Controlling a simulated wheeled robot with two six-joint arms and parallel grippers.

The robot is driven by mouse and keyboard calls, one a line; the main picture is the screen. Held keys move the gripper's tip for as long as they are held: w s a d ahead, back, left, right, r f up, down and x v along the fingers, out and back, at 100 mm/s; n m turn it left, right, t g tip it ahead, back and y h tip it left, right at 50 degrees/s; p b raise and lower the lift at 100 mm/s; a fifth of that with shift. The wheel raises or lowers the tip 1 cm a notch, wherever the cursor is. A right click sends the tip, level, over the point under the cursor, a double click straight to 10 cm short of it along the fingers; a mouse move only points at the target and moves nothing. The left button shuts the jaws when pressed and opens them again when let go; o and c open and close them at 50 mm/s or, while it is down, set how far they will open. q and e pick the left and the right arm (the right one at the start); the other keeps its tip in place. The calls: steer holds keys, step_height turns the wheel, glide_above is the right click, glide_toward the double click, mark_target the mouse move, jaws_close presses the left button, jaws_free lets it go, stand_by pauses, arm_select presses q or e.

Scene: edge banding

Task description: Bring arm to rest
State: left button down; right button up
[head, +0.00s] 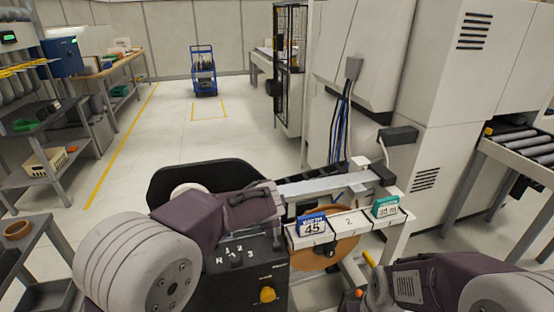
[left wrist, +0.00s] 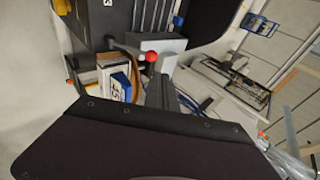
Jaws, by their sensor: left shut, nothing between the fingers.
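My left arm (head: 215,216) comes in from the lower left in the head view, its purple link folded in front of the machine. In the left wrist view a dark bolted surface that looks like part of my own arm fills the bottom. My right arm (head: 445,275) shows at the lower right edge, folded low; its gripper is out of the picture.
A blue box marked 45 (head: 312,226) and a green box (head: 385,207) sit on a white numbered rail (head: 350,222) close to my left arm. A red knob (left wrist: 152,57) stands near the blue box. A control panel (head: 240,260) lies below. Open floor (head: 170,120) lies beyond.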

arm_select(q)
steer(key=s+a+f+n+g+y+p, duration=0.3)
steer(key=s+a+n, duration=0.4)
steer(key=a, duration=0.7)
steer(key=s+f+n+g+h, duration=0.1)
steer(key=s+f+n, duration=0.2)
steer(key=s, duration=0.3)
steer(key=s+f+n+g+h, duration=0.1)
steer(key=s+f+n+g, duration=0.1)
steer(key=s+f, duration=0.2)
steer(key=s+d+f+n+g+h+b, duration=0.1)
steer(key=s+f+n+g, duration=0.1)
steer(key=s, duration=0.7)
steer(key=shift+s+f+n+h, duration=0.3)
steer(key=shift+s+f+n, duration=0.1)
steer(key=shift+f+n, duration=0.4)
steer(key=shift+d, duration=0.15)
